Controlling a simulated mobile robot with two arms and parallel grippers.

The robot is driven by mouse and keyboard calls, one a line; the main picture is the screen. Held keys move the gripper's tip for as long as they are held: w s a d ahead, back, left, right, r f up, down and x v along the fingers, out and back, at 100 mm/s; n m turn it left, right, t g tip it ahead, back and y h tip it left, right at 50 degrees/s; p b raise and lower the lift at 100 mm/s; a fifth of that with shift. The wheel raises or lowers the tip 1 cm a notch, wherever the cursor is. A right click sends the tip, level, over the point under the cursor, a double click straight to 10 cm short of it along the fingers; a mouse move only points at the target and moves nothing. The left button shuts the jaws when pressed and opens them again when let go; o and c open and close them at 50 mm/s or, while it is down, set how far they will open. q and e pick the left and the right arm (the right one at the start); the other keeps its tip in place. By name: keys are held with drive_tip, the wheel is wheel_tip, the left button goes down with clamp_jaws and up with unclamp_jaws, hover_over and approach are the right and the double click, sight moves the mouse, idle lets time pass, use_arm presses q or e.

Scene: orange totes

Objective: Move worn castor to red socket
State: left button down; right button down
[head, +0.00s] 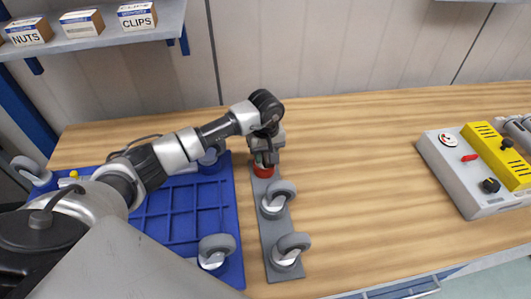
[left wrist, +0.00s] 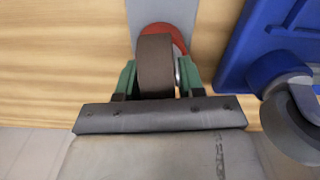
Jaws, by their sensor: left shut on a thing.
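My left gripper (head: 266,158) is over the far end of a grey strip (head: 269,233) on the bench. In the left wrist view its green fingers (left wrist: 155,82) are shut on the worn castor, whose brown wheel (left wrist: 155,62) shows between them. The red socket (head: 263,171) is at the far end of the strip, right under the gripper. It also shows in the left wrist view (left wrist: 178,38) as a red round edge behind the wheel. The castor's lower part is hidden, so I cannot tell whether it sits in the socket. My right gripper is not in view.
Two grey castors (head: 278,197) (head: 290,250) stand on the nearer part of the strip. A blue divided tray (head: 180,222) with other castors (head: 216,250) lies to its left. A grey and yellow control box (head: 470,175) stands at the right. The bench between is clear.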

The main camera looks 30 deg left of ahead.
use_arm(q)
drive_tip(key=c, duration=0.7)
unclamp_jaws()
drive_tip(key=shift+o, duration=0.5)
drive_tip(key=shift+f, duration=0.1)
wheel_tip(320, 180, up, 10)
drive_tip(key=b, duration=0.2)
drive_tip(key=shift+r+b, duration=0.2)
drive_tip(key=shift+b, duration=0.2)
drive_tip(key=shift+r, duration=0.3)
